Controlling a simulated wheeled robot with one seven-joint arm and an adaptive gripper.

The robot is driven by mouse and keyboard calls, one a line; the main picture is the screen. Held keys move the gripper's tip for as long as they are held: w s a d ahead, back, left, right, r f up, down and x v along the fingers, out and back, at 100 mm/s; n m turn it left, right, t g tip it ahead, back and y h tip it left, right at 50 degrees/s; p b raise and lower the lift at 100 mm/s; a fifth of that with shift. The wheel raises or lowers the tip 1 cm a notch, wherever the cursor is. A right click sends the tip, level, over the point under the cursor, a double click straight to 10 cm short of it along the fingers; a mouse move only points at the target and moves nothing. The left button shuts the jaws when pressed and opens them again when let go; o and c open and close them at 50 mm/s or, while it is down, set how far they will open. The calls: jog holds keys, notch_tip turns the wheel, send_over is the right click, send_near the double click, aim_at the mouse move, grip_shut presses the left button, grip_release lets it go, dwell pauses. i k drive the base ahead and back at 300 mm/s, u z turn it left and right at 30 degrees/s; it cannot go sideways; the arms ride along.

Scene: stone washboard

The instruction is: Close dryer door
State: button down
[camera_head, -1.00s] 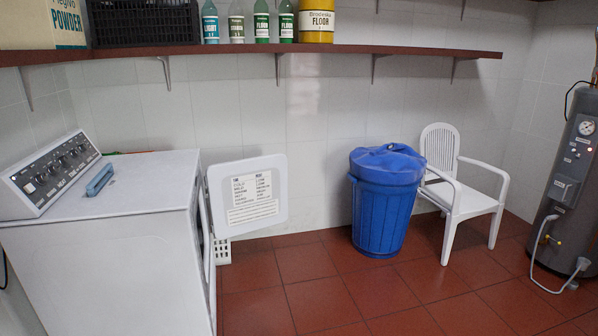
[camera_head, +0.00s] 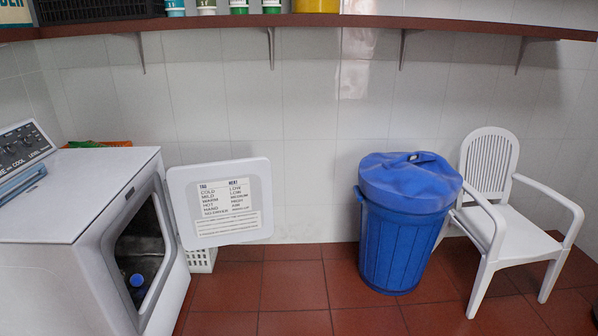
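The white dryer (camera_head: 70,230) stands at the left with its control panel at the far left edge. Its door (camera_head: 220,204) is open, swung out to the right of the front, with a label of printed text on the face towards me. The dark opening (camera_head: 140,255) of the drum is uncovered, and a blue round thing (camera_head: 137,281) shows inside among dark shapes. My gripper is not in view.
A blue lidded bin (camera_head: 402,225) stands right of the door, with a white armchair (camera_head: 505,215) beside it. A white basket (camera_head: 201,261) is on the floor behind the door. A shelf (camera_head: 330,22) runs along the wall above. The red tiled floor in front is clear.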

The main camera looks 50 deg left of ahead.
aim_at(218, 204)
jog(key=i, duration=1.5)
jog(key=u, duration=2.3)
jog(key=i, duration=1.65)
